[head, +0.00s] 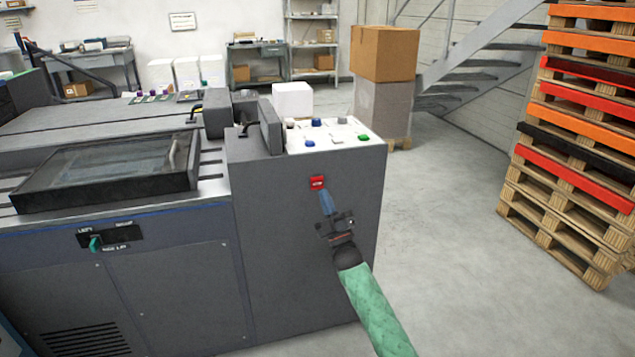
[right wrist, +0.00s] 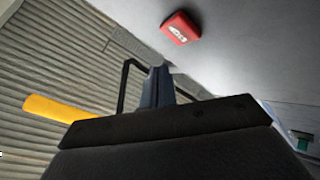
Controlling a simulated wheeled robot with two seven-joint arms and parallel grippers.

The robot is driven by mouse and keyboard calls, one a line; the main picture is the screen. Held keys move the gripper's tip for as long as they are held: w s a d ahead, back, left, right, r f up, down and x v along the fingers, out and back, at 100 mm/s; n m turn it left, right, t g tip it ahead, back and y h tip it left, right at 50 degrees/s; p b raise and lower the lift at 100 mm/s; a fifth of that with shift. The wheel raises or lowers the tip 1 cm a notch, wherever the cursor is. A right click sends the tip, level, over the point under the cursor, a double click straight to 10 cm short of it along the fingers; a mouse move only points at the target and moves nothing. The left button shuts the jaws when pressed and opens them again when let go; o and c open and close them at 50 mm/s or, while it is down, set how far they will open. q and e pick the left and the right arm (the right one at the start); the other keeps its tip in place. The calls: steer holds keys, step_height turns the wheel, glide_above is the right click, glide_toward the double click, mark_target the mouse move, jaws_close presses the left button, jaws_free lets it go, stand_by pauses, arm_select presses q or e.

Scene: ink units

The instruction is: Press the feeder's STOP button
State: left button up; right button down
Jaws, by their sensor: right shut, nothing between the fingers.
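The red STOP button (head: 317,182) sits on the front face of the dark grey feeder cabinet (head: 290,255), below its top panel. In the right wrist view the red STOP button (right wrist: 181,27) shows with white lettering, just above my fingertips. My right gripper (head: 326,197) is shut and empty, its bluish fingers pointing up toward the button from just below it. In the right wrist view the right gripper's fingertips (right wrist: 158,72) are together, and a gap shows between them and the button. Whether they touch the cabinet face I cannot tell. My left gripper is not in view.
Several coloured buttons (head: 340,133) lie on the cabinet's white top panel. A glass-lidded unit (head: 105,175) and a green-handled switch (head: 96,243) are to the left. Stacked pallets (head: 565,180) stand at the right. Open floor (head: 450,230) lies between cabinet and pallets.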

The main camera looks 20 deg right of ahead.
steer(key=shift+s, duration=0.95)
